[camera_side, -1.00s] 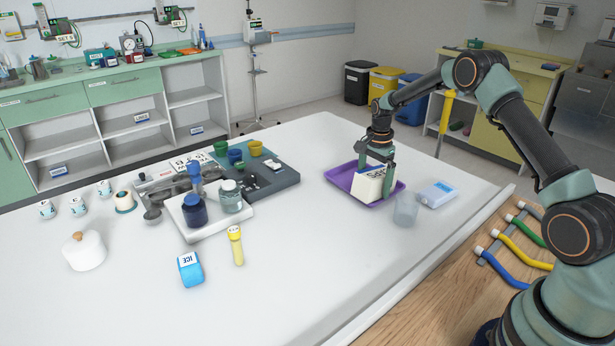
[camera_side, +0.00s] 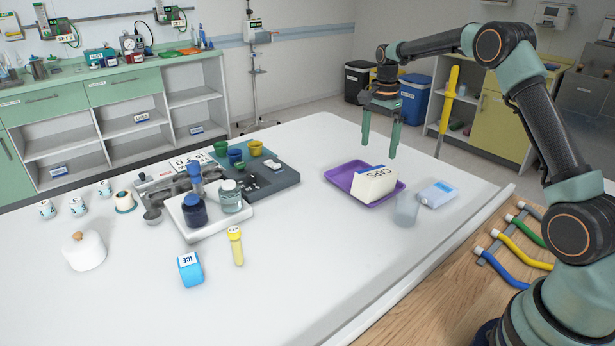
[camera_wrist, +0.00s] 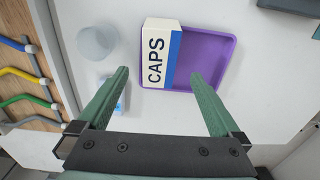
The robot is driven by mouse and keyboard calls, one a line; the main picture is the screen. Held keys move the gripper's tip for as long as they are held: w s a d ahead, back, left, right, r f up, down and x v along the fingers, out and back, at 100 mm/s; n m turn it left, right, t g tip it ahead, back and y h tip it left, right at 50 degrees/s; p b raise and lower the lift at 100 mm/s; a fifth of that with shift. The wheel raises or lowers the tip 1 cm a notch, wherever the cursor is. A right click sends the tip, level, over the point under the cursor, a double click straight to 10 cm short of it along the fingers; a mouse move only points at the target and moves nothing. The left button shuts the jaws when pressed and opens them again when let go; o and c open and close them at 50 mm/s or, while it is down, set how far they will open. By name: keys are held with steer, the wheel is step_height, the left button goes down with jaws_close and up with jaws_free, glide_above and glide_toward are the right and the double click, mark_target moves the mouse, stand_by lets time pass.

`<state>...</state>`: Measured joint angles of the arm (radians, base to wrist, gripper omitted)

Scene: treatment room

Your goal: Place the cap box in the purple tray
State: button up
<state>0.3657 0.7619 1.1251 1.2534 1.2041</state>
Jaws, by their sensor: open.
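The cap box (camera_side: 374,184), cream white with a blue stripe and the word CAPS, rests in the purple tray (camera_side: 342,172), toward the tray's right side in the side view. In the wrist view the box (camera_wrist: 157,55) lies along the left edge of the tray (camera_wrist: 215,60) and partly over its rim. My gripper (camera_side: 379,152) is open and empty, raised above the tray and clear of the box. Its two green fingers also show in the wrist view (camera_wrist: 158,75), spread apart.
A clear cup (camera_side: 406,209) and a pale blue-and-white packet (camera_side: 437,194) stand just right of the tray. A dark grey tray (camera_side: 280,179) with cups lies to the left. An ice pack (camera_side: 190,268) and yellow-capped tube (camera_side: 236,246) lie farther left. The front middle of the table is clear.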

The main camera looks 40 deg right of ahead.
steer(key=s+a+r+n+t, duration=0.3)
steer(key=s+a+r+n, duration=0.6)
steer(key=a+r, duration=0.3)
steer(key=s+a+f+n+t, duration=0.1)
steer(key=s+a+n, duration=0.2)
steer(key=s, duration=0.3)
steer(key=s+a+f+n+t, duration=0.1)
steer(key=s+a+n, duration=0.3)
steer(key=s+n, duration=0.2)
steer(key=shift+t, duration=0.3)
